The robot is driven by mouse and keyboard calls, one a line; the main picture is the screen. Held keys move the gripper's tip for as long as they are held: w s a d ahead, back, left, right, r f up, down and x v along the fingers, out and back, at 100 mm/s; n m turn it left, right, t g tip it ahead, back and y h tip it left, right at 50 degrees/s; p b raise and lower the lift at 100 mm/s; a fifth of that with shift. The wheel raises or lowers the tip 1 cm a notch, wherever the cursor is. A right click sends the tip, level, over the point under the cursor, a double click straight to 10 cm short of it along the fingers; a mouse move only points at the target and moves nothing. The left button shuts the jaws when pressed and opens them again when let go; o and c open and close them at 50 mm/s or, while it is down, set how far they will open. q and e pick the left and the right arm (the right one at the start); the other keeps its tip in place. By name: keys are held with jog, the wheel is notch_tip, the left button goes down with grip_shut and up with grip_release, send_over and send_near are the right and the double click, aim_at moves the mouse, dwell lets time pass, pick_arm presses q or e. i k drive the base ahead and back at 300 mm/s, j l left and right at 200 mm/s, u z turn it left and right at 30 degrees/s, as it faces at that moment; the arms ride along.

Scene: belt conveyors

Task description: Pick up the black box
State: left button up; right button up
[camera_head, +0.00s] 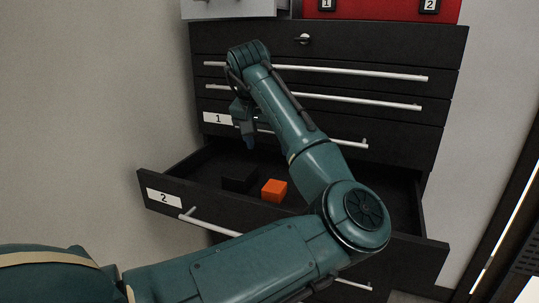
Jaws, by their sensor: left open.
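The black box (240,179) lies inside the open drawer labelled 2 (220,210), near its left side. It is dark against the dark drawer floor, so its edges are hard to see. An orange block (274,190) lies just right of it. My left gripper (249,141) points down above the drawer, higher than the black box and apart from it. It is open and holds nothing that I can see. My left arm crosses in front and hides part of the drawer's right side. My right gripper is not in view.
The black cabinet (440,60) has several shut drawers with silver handles above the open one; one carries label 1 (218,119). A red case (380,10) and a grey container (230,8) stand on top. A grey wall is close on the left.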

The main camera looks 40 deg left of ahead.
aim_at(240, 177)
jog(key=k, duration=1)
